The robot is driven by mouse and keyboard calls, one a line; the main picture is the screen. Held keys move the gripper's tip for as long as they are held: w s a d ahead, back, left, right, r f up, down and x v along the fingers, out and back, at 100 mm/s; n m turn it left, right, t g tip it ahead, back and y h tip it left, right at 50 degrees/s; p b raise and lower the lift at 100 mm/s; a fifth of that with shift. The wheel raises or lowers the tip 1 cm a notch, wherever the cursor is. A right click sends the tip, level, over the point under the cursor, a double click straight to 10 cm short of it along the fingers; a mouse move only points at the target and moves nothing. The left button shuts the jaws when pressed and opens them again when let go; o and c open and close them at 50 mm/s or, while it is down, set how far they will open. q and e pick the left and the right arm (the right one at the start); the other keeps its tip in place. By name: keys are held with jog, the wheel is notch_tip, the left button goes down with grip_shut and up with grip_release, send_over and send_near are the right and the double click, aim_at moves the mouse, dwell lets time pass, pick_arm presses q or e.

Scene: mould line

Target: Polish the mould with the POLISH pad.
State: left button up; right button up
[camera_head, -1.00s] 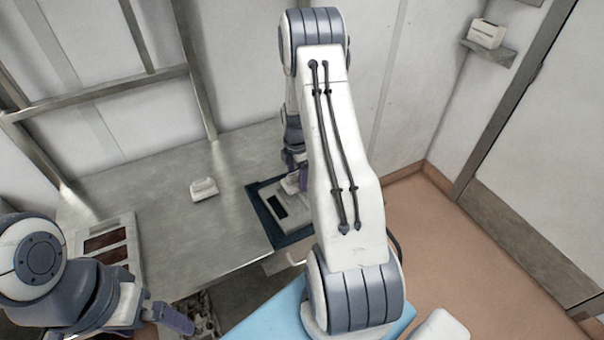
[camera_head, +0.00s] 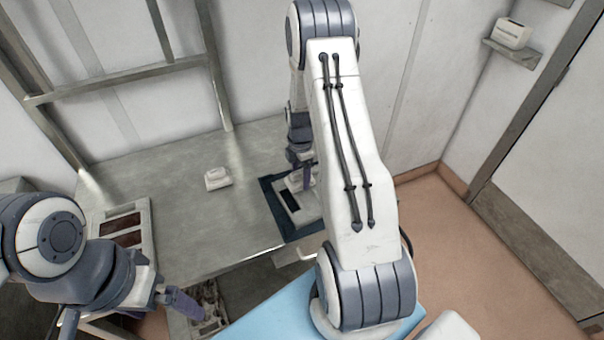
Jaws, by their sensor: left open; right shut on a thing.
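The mould (camera_head: 308,214) is a pale grey block with a dark recess, lying on a dark blue mat (camera_head: 273,207) at the right end of the metal table. My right gripper (camera_head: 303,182) is over the far part of the mould, shut on a small pale pad (camera_head: 294,184). The pad is mostly hidden; its label and whether it touches the mould cannot be made out. A white block-like pad (camera_head: 217,179) lies on the table to the left of the mould. My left gripper (camera_head: 188,303) is open and empty, low in front of the table's near edge.
The metal table (camera_head: 190,225) is clear between the white pad and its near edge. A tray with dark reddish compartments (camera_head: 147,222) is at the left. A light blue surface (camera_head: 275,317) lies at the front. A metal frame stands behind; a wall shelf (camera_head: 512,52) is far right.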

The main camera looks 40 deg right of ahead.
jog(key=shift+r+p, duration=2.95)
jog(key=shift+r, duration=1.05)
jog(key=shift+f, duration=0.1)
